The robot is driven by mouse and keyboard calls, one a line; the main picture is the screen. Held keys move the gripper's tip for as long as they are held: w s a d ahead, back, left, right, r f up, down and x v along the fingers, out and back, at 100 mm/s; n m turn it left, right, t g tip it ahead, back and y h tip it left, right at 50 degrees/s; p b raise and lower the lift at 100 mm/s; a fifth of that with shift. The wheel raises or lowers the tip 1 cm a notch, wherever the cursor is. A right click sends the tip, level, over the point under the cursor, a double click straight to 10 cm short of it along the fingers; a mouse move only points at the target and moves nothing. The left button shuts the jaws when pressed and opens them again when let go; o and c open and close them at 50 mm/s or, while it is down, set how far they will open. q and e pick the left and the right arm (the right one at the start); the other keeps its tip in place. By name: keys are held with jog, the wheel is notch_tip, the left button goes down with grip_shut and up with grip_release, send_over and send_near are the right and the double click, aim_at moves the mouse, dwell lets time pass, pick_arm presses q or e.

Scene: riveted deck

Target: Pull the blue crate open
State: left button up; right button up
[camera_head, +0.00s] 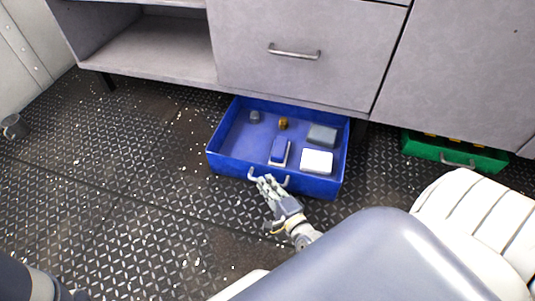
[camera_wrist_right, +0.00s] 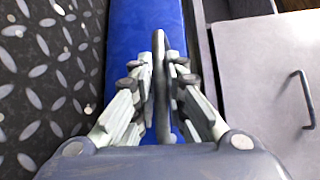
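The blue crate (camera_head: 226,163) sits on the deck, its front part out from under the grey cabinet and its back edge below it. Inside are several small things, among them a white block, a grey block, a blue block and a yellow piece. My right gripper (camera_head: 264,186) is at the handle (camera_head: 284,181) on the crate's front wall. In the right wrist view, the gripper (camera_wrist_right: 161,90) has its fingers on both sides of the handle (camera_wrist_right: 161,70), closed on it, with the blue wall (camera_wrist_right: 125,35) behind. My left gripper is out of view.
A green crate (camera_head: 455,153) with a handle is under the cabinet at the right. The cabinet drawer (camera_head: 300,75) above is closed. A grey cup (camera_head: 13,126) stands at far left. The deck left of the crate is clear.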

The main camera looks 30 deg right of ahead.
jog(key=shift+o, duration=1.3)
jog(key=shift+s, duration=0.1)
